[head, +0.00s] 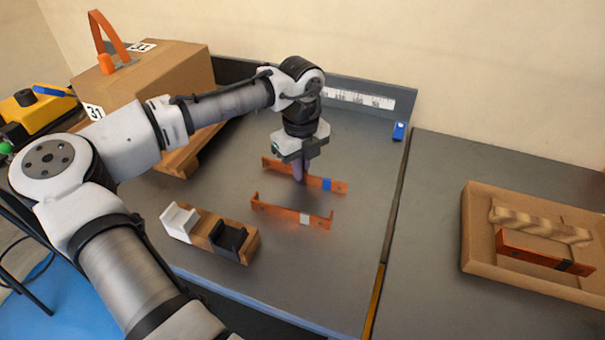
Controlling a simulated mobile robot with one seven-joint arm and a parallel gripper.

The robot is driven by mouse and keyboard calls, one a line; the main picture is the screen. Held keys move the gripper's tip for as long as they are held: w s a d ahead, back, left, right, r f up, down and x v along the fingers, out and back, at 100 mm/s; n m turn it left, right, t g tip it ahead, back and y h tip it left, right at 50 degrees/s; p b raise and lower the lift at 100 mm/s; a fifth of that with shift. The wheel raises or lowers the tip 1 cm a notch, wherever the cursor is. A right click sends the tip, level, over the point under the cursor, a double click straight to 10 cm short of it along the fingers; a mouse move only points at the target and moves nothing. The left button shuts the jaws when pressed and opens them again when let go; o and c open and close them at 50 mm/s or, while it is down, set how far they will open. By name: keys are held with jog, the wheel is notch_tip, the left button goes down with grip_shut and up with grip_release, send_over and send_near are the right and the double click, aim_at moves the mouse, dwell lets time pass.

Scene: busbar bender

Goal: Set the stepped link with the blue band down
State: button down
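The stepped link with the blue band (327,185) is an orange bar at the middle of the grey worktop, slanting down to the right. My gripper (299,173) points straight down at the link's middle, left of the blue band. Its narrow fingers look shut on the link, and the near finger hides part of it. I cannot tell whether the link touches the worktop or hangs just above it.
An orange link with a pale band (290,211) lies just in front. A wooden block with white and black holders (211,232) is front left. A cardboard tray (474,234) at right holds a black-banded orange link (532,255) and wavy block (535,226). A cardboard box (170,80) is back left.

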jog(key=shift+r, duration=0.1)
dwell(0.3)
notch_tip(320, 180, up, 10)
dwell(0.4)
